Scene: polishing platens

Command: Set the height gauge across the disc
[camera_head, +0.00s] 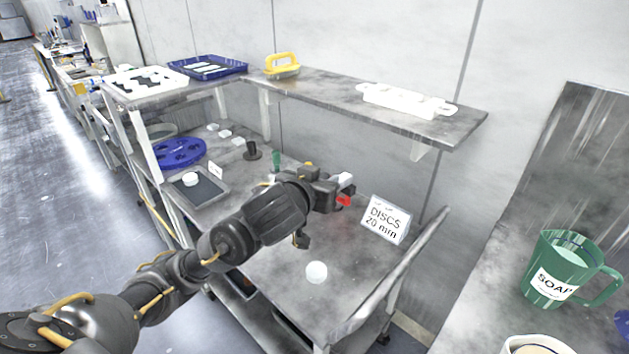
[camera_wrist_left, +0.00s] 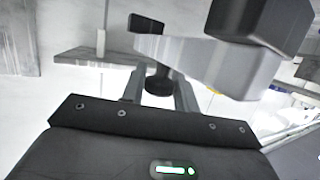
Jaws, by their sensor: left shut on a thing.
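My left gripper (camera_head: 328,192) is above the metal bench. In the left wrist view its fingers (camera_wrist_left: 160,92) are shut on the dark knob of a grey bar-like tool with dark ends, seemingly the height gauge (camera_wrist_left: 205,62). In the head view the arm partly hides this tool; a pale block (camera_head: 346,180) and a red part (camera_head: 343,201) show at the gripper. A white round disc (camera_head: 316,272) lies on the bench, nearer than the gripper and apart from it. Another white round piece (camera_head: 190,179) sits on a dark plate at the left. My right gripper is out of view.
A "DISCS 20 mm" sign (camera_head: 384,219) stands right of the gripper. A blue platen (camera_head: 178,153), a black cylinder (camera_head: 252,152) and white blocks stand farther back. A raised shelf (camera_head: 330,92) runs behind. A green soap mug (camera_head: 562,268) is at the right. Bench around the near disc is clear.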

